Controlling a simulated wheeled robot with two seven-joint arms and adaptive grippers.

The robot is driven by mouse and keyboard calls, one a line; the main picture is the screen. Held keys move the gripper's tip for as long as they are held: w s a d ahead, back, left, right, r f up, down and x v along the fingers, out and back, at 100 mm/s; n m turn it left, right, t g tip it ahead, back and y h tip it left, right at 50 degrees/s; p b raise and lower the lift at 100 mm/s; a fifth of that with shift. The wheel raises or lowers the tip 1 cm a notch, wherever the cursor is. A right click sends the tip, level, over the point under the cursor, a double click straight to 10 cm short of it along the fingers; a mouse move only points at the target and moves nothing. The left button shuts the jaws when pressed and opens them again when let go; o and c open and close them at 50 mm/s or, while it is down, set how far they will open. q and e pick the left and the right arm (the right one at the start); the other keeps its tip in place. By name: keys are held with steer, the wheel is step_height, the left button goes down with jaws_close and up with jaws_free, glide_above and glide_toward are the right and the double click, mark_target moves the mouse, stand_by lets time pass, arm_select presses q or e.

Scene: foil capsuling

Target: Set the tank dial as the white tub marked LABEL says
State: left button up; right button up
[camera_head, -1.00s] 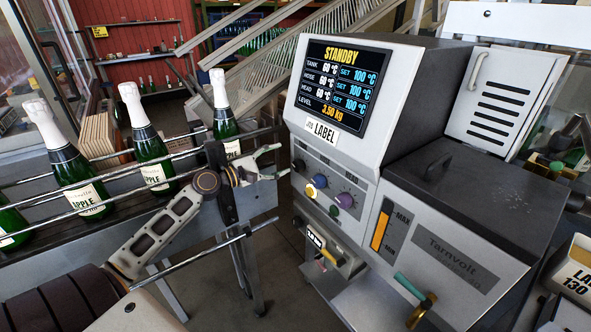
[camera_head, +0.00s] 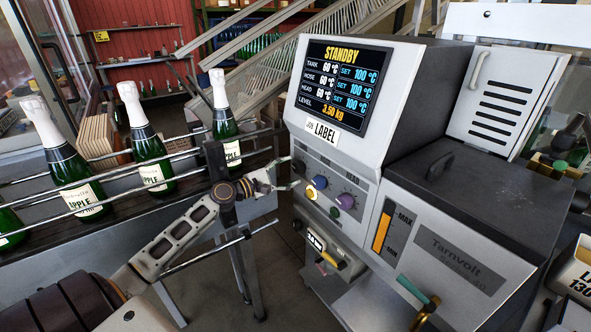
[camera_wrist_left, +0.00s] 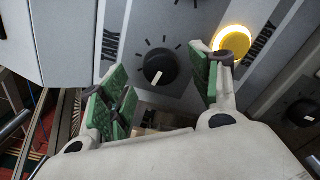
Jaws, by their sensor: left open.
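The black tank dial (camera_head: 299,165) is on the machine's front panel. In the left wrist view the dial (camera_wrist_left: 160,67) has a white pointer line and printed tick marks, with "TANK" beside it. My left gripper (camera_head: 292,175) is open and empty in front of the panel. In the wrist view its green-padded fingers (camera_wrist_left: 165,82) stand either side of the dial, apart from it as far as I can tell. The white tub (camera_head: 577,272) is cut off at the right edge; "L" and "130" show. My right gripper is out of view.
The display (camera_head: 336,86) reads STANDBY, tank 60 °C, set 100 °C, above a LABEL tag (camera_head: 322,131). Bottles (camera_head: 150,150) stand on the conveyor at left.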

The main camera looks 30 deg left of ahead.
mark_target(296, 169)
arm_select(q)
steer(key=shift+x, duration=1.2)
steer(key=shift+w+d, duration=0.2)
steer(key=shift+w, duration=0.3)
steer(key=c, duration=1)
steer(key=shift+c, duration=0.2)
